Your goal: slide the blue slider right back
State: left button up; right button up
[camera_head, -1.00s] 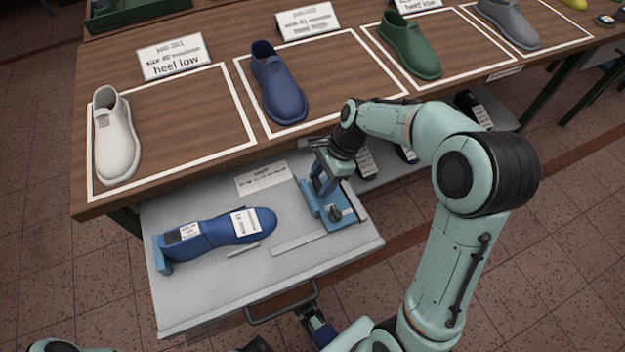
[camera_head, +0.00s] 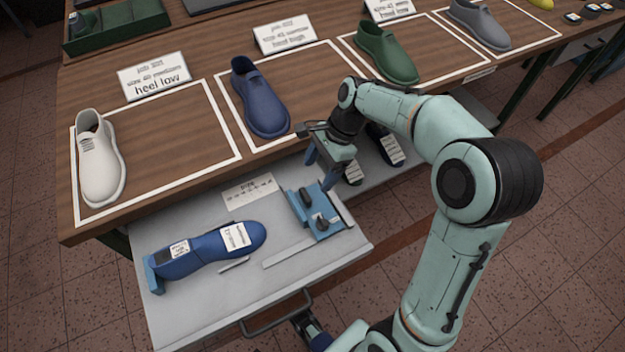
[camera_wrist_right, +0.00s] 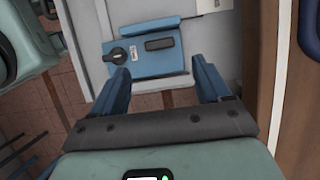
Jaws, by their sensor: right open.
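The blue slider (camera_head: 318,218), a flat blue block with two black knobs, sits at the right side of the pulled-out grey drawer. It also shows in the right wrist view (camera_wrist_right: 147,66), beyond the fingertips. My right gripper (camera_head: 322,168) is open and empty, just above and behind the slider; its two blue fingers (camera_wrist_right: 160,82) are apart in the wrist view, with nothing between them. A blue shoe last (camera_head: 210,248) with white labels lies in the drawer, left of the slider, against a blue stop (camera_head: 153,275). Part of my left gripper (camera_head: 311,328) shows by the drawer handle; its jaws are unclear.
The drawer (camera_head: 190,318) has a handle (camera_head: 277,316) at its front. A pale strip (camera_head: 288,252) and a label card (camera_head: 249,190) lie inside. The wooden table (camera_head: 160,180) above bears several shoes and signs. Dark lasts (camera_head: 385,148) lie on a shelf at the right.

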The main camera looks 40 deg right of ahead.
jog(key=p+v, duration=0.1)
jog(key=v, duration=0.5)
jog(key=shift+f, duration=0.1)
dwell(0.4)
